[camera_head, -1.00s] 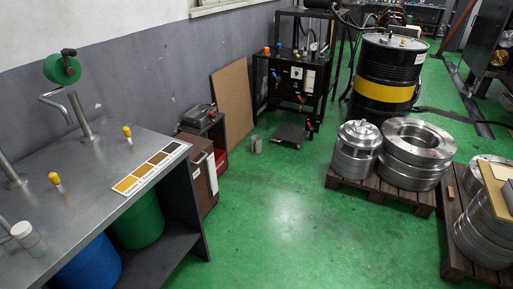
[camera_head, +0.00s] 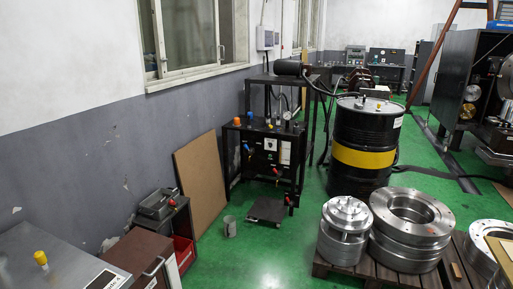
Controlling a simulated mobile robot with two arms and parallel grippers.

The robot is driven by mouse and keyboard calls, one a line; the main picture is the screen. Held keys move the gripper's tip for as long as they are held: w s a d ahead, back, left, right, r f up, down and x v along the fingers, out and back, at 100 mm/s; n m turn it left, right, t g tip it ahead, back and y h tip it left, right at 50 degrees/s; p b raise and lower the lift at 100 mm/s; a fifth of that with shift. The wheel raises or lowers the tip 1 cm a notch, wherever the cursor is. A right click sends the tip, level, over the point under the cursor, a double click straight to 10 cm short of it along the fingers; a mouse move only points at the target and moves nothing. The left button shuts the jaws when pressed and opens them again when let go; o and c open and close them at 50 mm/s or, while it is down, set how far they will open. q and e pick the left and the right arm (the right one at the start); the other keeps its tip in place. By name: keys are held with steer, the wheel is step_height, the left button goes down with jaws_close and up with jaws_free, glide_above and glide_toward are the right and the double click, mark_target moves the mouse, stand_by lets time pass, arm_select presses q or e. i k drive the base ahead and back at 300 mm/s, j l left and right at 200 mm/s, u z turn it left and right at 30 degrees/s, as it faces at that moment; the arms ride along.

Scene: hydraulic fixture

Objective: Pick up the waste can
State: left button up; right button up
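A small grey can (camera_head: 229,226), which looks like the waste can, stands upright on the green floor. It is just left of a low dark platform (camera_head: 267,211) and in front of the leaning brown board (camera_head: 200,183). It is small in the picture, so I cannot tell what is inside it. Neither of my grippers shows in the head view.
A black drum with a yellow band (camera_head: 362,157) stands right of a black hydraulic rig (camera_head: 268,155). Metal rings (camera_head: 410,225) sit on a wooden pallet (camera_head: 350,278) at front right. A brown cabinet (camera_head: 140,258) is at front left. Green floor between them is clear.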

mark_target(230, 226)
steer(key=i, duration=2.35)
